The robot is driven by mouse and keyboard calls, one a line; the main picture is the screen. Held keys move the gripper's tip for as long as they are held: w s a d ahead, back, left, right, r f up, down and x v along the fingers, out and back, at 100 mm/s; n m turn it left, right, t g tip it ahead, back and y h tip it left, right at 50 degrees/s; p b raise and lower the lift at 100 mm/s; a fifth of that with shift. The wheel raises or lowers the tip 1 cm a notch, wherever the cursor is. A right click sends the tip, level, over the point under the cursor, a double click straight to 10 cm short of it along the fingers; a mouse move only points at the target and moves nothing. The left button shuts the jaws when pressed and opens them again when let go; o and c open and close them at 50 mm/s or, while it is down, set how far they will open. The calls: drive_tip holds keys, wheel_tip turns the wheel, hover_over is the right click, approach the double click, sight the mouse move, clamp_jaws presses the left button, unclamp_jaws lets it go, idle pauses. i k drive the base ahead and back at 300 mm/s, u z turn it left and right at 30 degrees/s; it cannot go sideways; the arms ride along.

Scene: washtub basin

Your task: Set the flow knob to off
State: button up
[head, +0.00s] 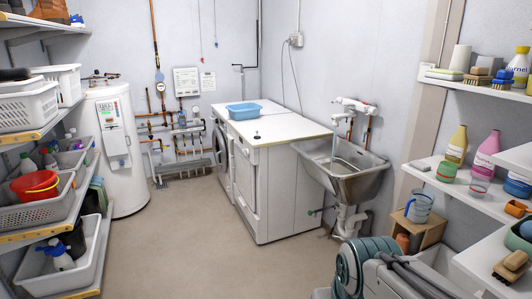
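A steel washtub basin (345,185) hangs on the right wall beside the white cabinet. A pale wall-mounted mixer tap (355,106) sits above it, with a spout reaching down toward the basin. The tap has rounded ends at its left and right. At this size I cannot tell which part is the flow knob or how it is turned. My gripper is not in view.
A white cabinet (270,175) with a blue tub (244,111) on top stands left of the basin. Shelves of bottles and brushes line the right wall. A teal ribbed reel-like object (368,262) blocks the bottom right foreground. The floor (205,240) left of centre is clear.

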sight(338, 100)
drive_tip(key=z, duration=0.05)
drive_tip(key=i, duration=3.75)
drive_tip(key=z, duration=0.05)
